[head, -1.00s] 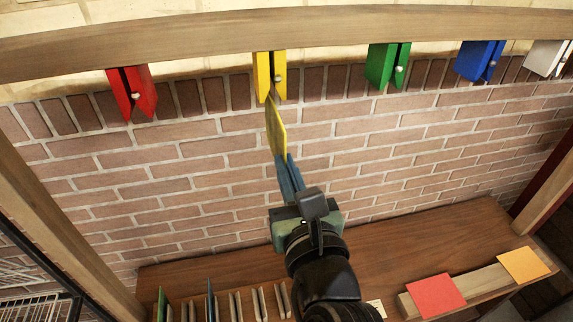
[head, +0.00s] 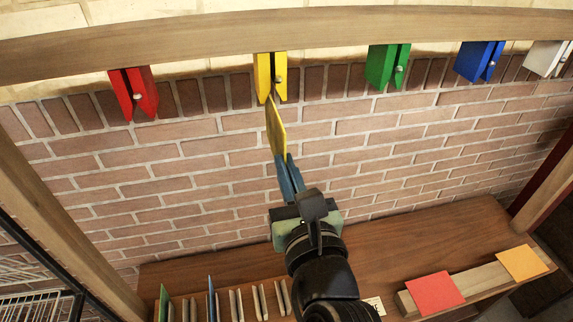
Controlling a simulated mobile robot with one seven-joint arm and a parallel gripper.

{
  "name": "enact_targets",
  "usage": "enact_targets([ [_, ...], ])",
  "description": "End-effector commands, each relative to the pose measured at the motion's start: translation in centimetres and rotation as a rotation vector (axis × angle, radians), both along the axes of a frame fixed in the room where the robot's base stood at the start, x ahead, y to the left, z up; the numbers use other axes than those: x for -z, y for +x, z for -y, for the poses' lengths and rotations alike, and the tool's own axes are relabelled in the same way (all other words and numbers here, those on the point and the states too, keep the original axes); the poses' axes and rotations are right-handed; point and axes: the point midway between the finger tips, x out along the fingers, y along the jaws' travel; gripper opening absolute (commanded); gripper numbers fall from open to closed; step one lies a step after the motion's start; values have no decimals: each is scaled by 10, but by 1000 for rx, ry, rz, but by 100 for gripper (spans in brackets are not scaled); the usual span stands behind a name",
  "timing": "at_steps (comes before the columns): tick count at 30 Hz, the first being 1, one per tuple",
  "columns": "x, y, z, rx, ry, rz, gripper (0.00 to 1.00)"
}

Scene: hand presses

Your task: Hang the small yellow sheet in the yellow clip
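The yellow clip (head: 262,75) hangs from the wooden rail, second from the left, with its two jaws pointing down. My gripper (head: 287,172) is shut on the small yellow sheet (head: 276,127), holding it by its lower end. The sheet stands nearly upright, seen almost edge-on. Its top tip shows right at the lower end of the yellow clip's jaws. I cannot tell whether the tip is between the jaws or just in front of or below them.
Red (head: 133,93), green (head: 388,67), blue (head: 480,61) and white (head: 546,57) clips hang along the rail (head: 330,30). Below, a wooden bench (head: 400,245) carries a slotted rack with a green and a blue sheet at left, and a red (head: 434,294) and an orange sheet (head: 523,264) at right.

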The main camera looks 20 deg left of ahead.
Motion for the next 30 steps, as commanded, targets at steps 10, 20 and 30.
enact_targets([
  [10, -2, 0, 0, 0, -1, -1, 0],
  [20, -11, 0, 0, 1, -1, -1, 0],
  [30, -19, 0, 0, 1, -1, -1, 0],
])
